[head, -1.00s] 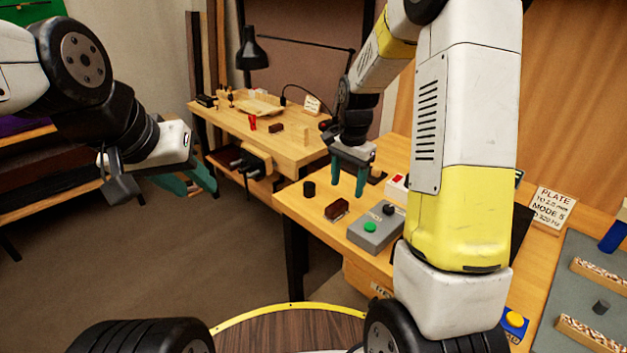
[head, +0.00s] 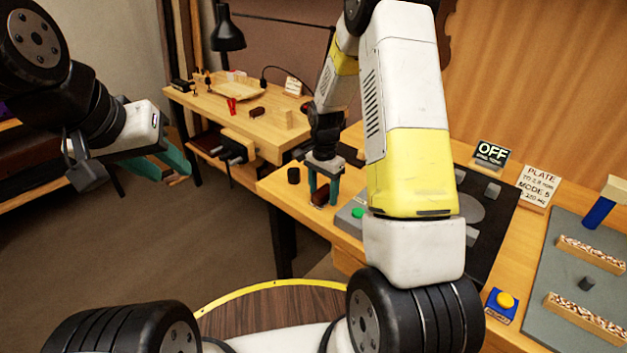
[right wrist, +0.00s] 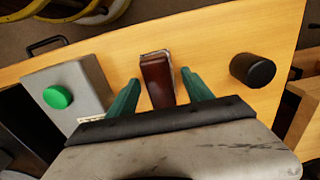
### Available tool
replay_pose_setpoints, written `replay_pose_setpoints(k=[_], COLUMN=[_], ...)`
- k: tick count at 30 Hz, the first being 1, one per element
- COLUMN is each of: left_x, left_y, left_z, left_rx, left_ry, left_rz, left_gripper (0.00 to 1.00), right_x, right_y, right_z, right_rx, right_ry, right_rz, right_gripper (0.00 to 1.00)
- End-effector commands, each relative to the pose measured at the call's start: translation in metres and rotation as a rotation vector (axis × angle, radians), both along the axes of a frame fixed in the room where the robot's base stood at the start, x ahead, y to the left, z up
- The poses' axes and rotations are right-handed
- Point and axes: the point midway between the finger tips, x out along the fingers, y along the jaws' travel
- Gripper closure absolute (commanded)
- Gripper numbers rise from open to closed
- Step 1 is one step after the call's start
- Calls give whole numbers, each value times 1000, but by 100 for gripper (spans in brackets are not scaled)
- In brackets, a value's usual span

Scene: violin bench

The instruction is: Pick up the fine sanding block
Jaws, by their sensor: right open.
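A dark red-brown block (head: 319,198), which looks like a sanding block, lies on the wooden bench. It also shows in the right wrist view (right wrist: 157,78). My right gripper (head: 325,194) points down over it and is open. In the right wrist view the green fingers (right wrist: 160,90) stand either side of the block, with gaps on both sides. No label on the block is readable. A similar brown block (head: 257,112) lies on the far bench. My left gripper (head: 172,168) is open and empty in the air at the left, away from the benches.
A grey box with a green button (right wrist: 57,97) stands beside the block, and a black cylinder (right wrist: 253,69) on its other side. A dark plate (head: 490,225), signs and a grey mat (head: 555,290) lie further right. A lamp (head: 228,35) stands on the far bench.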

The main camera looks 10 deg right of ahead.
Motion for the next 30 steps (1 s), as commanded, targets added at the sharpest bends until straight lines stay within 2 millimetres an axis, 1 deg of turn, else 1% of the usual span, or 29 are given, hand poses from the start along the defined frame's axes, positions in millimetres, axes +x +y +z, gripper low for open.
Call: replay_pose_setpoints(k=[4,13,20,23,26,30], left_x=[0,0,0,0,0,0], left_y=[0,0,0,0,0,0], left_z=[0,0,0,0,0,0], left_rx=[0,0,0,0,0,0], left_ry=[0,0,0,0,0,0], left_rz=[0,0,0,0,0,0], left_gripper=[64,64,64,64,64,64], right_x=[0,0,0,1,1,2], right_y=[0,0,0,0,0,0], right_z=[0,0,1,5,19,47], right_rx=[0,0,1,0,0,-1], right_ry=[0,0,-1,-2,-5,-7], right_rz=[0,0,0,0,0,0], right_gripper=[41,100,100,100,100,100])
